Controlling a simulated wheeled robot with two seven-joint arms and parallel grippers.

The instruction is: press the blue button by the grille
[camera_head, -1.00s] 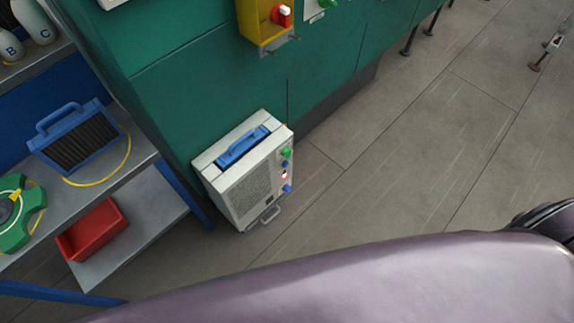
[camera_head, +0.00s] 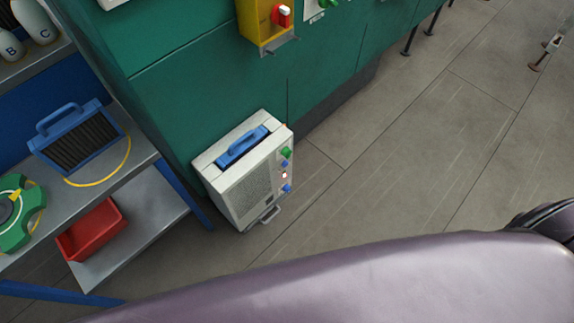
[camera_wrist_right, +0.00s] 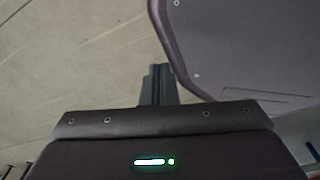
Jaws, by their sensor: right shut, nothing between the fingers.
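A white box-shaped unit (camera_head: 207,162) stands on the floor against the green cabinet, with a dotted grille (camera_head: 248,192) on its front face. On its right side is a column of small controls: a green button (camera_head: 286,152), a blue button (camera_head: 284,164), a small red-and-white piece (camera_head: 284,175) and a lower blue button (camera_head: 287,188). Both blue ones are near the grille edge. My right gripper (camera_wrist_right: 158,72) is shut and empty in the right wrist view, over bare floor, with no button in that view. My left gripper is not in view.
A shelf (camera_head: 148,205) at left holds a blue-framed filter (camera_head: 78,140), a green ring (camera_head: 18,225) and a red bin (camera_head: 90,230). The green cabinet (camera_head: 200,90) carries a yellow switch box (camera_head: 255,25). The floor (camera_head: 400,150) right of the unit is clear.

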